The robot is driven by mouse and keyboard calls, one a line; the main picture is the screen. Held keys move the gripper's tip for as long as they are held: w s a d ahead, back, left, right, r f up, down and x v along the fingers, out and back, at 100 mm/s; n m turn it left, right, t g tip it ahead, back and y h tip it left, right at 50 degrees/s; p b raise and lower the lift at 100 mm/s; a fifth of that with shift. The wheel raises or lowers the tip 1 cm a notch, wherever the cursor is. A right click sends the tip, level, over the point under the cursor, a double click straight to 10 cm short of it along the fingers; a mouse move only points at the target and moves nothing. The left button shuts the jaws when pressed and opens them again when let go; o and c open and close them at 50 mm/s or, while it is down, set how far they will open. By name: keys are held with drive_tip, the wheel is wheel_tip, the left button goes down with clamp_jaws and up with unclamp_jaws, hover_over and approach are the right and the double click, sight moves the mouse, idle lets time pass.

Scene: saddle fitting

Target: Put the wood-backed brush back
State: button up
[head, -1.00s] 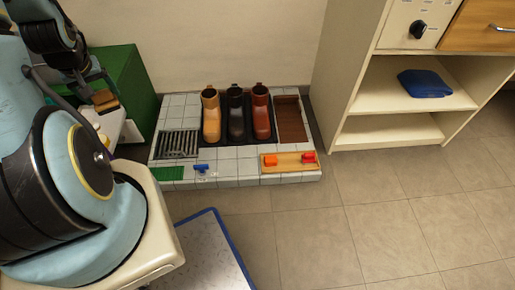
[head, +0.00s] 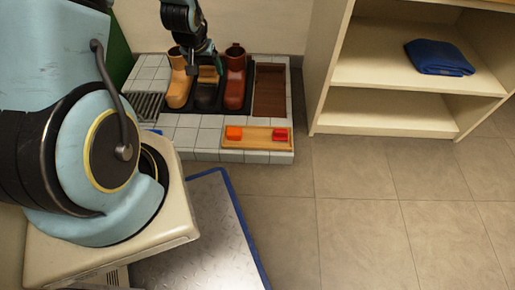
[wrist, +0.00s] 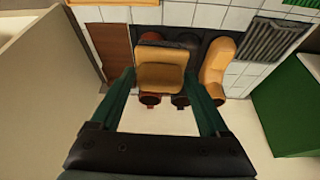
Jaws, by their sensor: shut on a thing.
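The wood-backed brush (head: 208,76) is in my gripper (head: 203,64), above the dark middle boot in the head view. In the wrist view the tan brush (wrist: 160,76) sits between the two fingers of my gripper (wrist: 159,82), which is shut on it. The brush hides part of the dark boot and the red-brown boot. A wooden board (head: 255,146) with an orange block (head: 234,133) and a red block (head: 280,135) lies at the front of the tiled platform (head: 213,139). A brown tray (head: 270,90) is set at its right.
A tan boot (head: 179,82) and a red-brown boot (head: 235,82) stand either side of the dark boot. A grate (head: 145,104) is at left. The shelf unit (head: 325,85) bounds the right; floor in front is clear. A green box (wrist: 285,100) stands beside the platform.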

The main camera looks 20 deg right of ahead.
drive_tip(key=s+d+f+m+h+b, duration=0.1)
drive_tip(key=s+d+f+m+b, duration=0.1)
drive_tip(key=s+d+f+b, duration=0.5)
drive_tip(key=d+f+m+b, duration=0.25)
drive_tip(key=d+f, duration=0.35)
drive_tip(key=f, duration=0.4)
drive_tip(key=shift+n+g, duration=0.3)
drive_tip(key=shift+n, duration=0.05)
wheel_tip(320, 180, down, 10)
drive_tip(key=b, duration=0.6)
drive_tip(key=shift+s+f, duration=0.15)
drive_tip(key=shift+f, duration=0.05)
drive_tip(key=shift+r, duration=0.1)
drive_tip(key=o, duration=1.3)
